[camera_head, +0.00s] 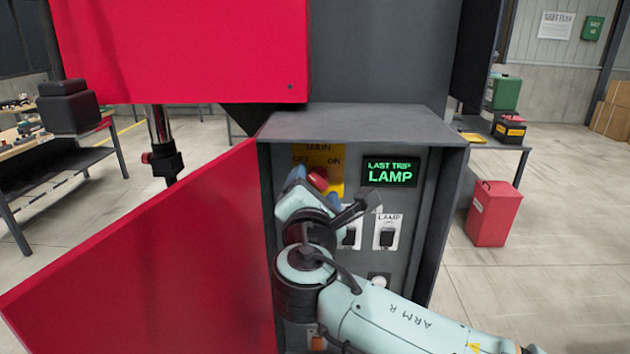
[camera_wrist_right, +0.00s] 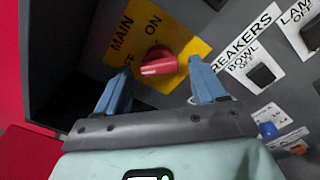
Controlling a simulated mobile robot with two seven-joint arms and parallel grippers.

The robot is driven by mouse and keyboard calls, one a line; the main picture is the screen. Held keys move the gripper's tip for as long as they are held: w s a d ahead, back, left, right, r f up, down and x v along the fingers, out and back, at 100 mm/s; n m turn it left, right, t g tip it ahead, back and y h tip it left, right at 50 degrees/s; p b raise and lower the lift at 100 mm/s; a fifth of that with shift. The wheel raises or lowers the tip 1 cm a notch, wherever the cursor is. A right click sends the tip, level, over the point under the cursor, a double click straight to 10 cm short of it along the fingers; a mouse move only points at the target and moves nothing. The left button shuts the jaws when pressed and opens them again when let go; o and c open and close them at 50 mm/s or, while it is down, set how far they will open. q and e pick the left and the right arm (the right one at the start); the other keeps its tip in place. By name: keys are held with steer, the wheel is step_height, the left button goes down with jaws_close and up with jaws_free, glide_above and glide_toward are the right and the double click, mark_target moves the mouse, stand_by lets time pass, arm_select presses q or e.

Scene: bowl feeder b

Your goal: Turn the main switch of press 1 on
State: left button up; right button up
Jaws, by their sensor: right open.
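The main switch is a red rotary knob (camera_head: 318,178) on a yellow plate (camera_head: 337,160) marked MAIN, OFF and ON, inside the open grey cabinet. In the right wrist view the knob (camera_wrist_right: 158,62) has a pale mark on its grip; I cannot tell surely which position it points to. My right gripper (camera_head: 316,187) is open in front of the plate. In the right wrist view its blue fingertips (camera_wrist_right: 161,68) stand on either side of the knob, with visible gaps. The left finger partly hides the OFF lettering. My left gripper is not in view.
A green display (camera_head: 390,172) reads LAST TRIP LAMP. Below it are black breaker switches (camera_head: 387,237), labelled BOWL and LAMP in the wrist view. The cabinet's side walls (camera_head: 448,220) enclose the panel. A red door (camera_head: 150,265) hangs open to the left.

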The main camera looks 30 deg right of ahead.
steer(key=shift+w+d, duration=0.3)
steer(key=shift+w, duration=0.15)
steer(key=shift+c, duration=0.4)
steer(key=c, duration=1)
